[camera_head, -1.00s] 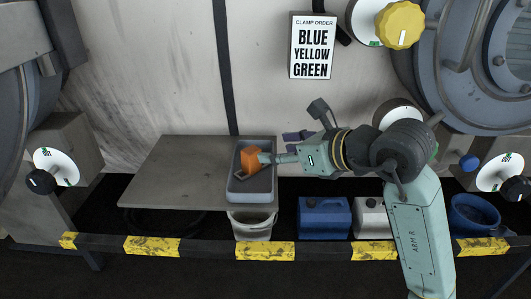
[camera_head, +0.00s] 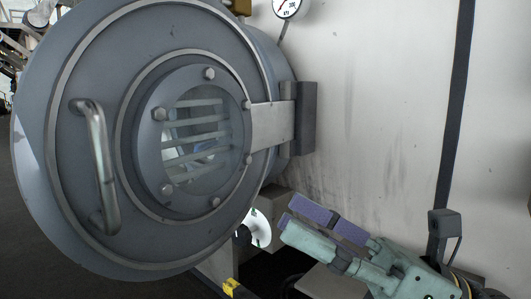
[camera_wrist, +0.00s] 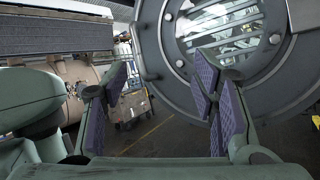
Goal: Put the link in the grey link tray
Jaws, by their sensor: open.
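My gripper (camera_head: 292,217) is at the lower right of the head view, with its purple-padded fingers spread apart and nothing between them. It is in front of the pale wall, to the right of the round vessel door. In the wrist view the open fingers (camera_wrist: 160,92) also hold nothing. I see neither the link nor the grey link tray in either current view.
The big grey vessel door (camera_head: 100,70) with its handle (camera_head: 98,165) and barred window fills the left. A white dial (camera_head: 260,228) and a tabletop (camera_head: 322,284) lie below. The wrist view shows a cart (camera_wrist: 131,108) on the floor beyond.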

